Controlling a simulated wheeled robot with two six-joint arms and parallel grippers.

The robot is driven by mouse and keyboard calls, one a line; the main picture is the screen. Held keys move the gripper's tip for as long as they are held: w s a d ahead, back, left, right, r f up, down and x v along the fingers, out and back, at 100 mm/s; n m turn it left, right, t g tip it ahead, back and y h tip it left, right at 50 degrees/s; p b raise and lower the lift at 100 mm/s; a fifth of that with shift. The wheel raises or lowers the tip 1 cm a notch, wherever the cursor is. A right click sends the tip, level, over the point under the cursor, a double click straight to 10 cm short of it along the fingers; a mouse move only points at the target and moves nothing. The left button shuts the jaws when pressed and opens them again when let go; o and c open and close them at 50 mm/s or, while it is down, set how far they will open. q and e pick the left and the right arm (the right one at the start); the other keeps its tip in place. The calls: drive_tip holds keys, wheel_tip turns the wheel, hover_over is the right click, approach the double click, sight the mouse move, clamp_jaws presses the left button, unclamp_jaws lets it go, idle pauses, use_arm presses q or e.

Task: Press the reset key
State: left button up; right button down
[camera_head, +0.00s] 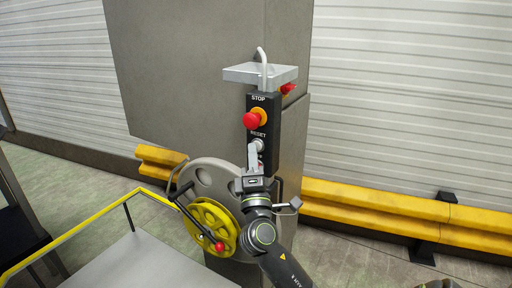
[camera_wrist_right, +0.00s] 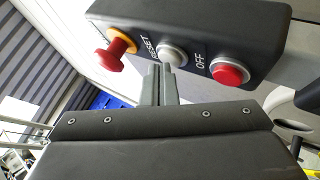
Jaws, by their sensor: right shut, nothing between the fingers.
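The reset key is a round grey button (camera_head: 259,143) on a black control box (camera_head: 276,157), under the "RESET" label. It also shows in the right wrist view (camera_wrist_right: 172,54), between the red stop button and the red OFF button. My right gripper (camera_head: 254,150) is shut and empty, with its fingertips right by the reset key. In the right wrist view its fingertips (camera_wrist_right: 158,72) end just below and slightly left of the key. I cannot tell whether they touch it. My left gripper is in neither view.
The red stop button (camera_head: 253,119) sits above the key, and the red OFF button (camera_wrist_right: 230,72) is on its other side. A yellow handwheel (camera_head: 210,228) stands lower left. A yellow rail (camera_head: 100,228) and yellow barriers (camera_head: 375,208) are around.

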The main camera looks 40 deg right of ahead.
drive_tip(key=shift+w+d, duration=0.1)
drive_tip(key=shift+d, duration=0.1)
idle(0.5)
drive_tip(key=shift+s+a, duration=0.35)
drive_tip(key=shift+a, duration=0.45)
drive_tip(key=a, duration=0.1)
drive_tip(key=s+a, duration=0.1)
drive_tip(key=a, duration=0.1)
drive_tip(key=s+a, duration=0.1)
drive_tip(key=shift+a+b, duration=0.3)
drive_tip(key=shift+b, duration=0.05)
idle(0.5)
